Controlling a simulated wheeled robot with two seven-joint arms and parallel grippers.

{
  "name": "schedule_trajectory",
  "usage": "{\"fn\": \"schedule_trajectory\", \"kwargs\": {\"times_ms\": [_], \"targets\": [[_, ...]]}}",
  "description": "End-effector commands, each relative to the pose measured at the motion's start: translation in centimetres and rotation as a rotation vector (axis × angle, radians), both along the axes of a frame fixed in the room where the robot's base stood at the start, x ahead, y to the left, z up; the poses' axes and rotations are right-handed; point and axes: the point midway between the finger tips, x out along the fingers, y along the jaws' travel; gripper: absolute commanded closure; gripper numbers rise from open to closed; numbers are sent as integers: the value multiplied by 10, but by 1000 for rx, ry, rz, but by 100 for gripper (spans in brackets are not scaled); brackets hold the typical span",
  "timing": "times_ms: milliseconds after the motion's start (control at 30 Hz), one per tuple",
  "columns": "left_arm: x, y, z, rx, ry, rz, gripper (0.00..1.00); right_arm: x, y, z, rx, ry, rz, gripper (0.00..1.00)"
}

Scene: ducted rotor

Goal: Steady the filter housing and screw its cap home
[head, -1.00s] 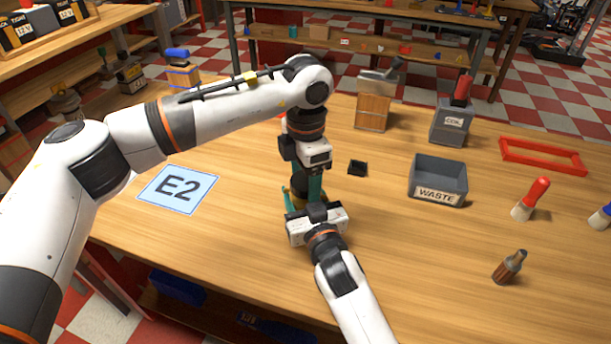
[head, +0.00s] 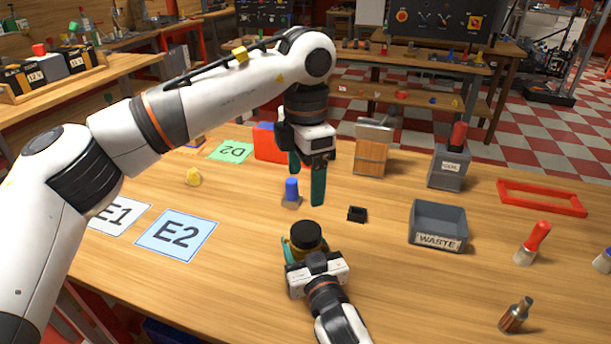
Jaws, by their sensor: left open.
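The filter housing, a yellowish body (head: 297,252) with a black cap (head: 306,235) on top, stands upright near the table's front middle. My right gripper (head: 292,254) is at the housing from the front, with a teal finger along its left side. It appears shut on the housing, though its other finger is hidden. My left gripper (head: 306,180) points down above and behind the cap, its teal fingers apart and empty. Whether the cap is fully seated cannot be told.
A blue-topped piece (head: 291,193) and a small black block (head: 357,214) lie behind the housing.

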Motion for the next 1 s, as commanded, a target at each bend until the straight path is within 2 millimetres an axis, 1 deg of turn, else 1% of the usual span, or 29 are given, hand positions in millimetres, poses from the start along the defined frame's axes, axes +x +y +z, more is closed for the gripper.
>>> {"fn": "schedule_trajectory", "kwargs": {"times_ms": [33,100,133,367,467,567,667,800,1000], "targets": [[0,0,0,0,0,1,21,0,0,0,0,1,0,33],[0,0,0,0,0,1,21,0,0,0,0,0,0,21],[0,0,0,0,0,1,21,0,0,0,0,0,0,20],[0,0,0,0,0,1,21,0,0,1,1,-2,0,20],[0,0,0,0,0,1,21,-4,-1,0,0,-1,0,20],[0,0,0,0,0,1,21,-16,-5,-1,0,0,0,20],[0,0,0,0,0,1,21,-34,-12,0,1,1,0,20],[0,0,-1,0,0,1,21,-64,-22,-1,-1,2,0,20],[0,0,-2,0,0,1,21,-98,-33,-1,1,1,1,20]]}}
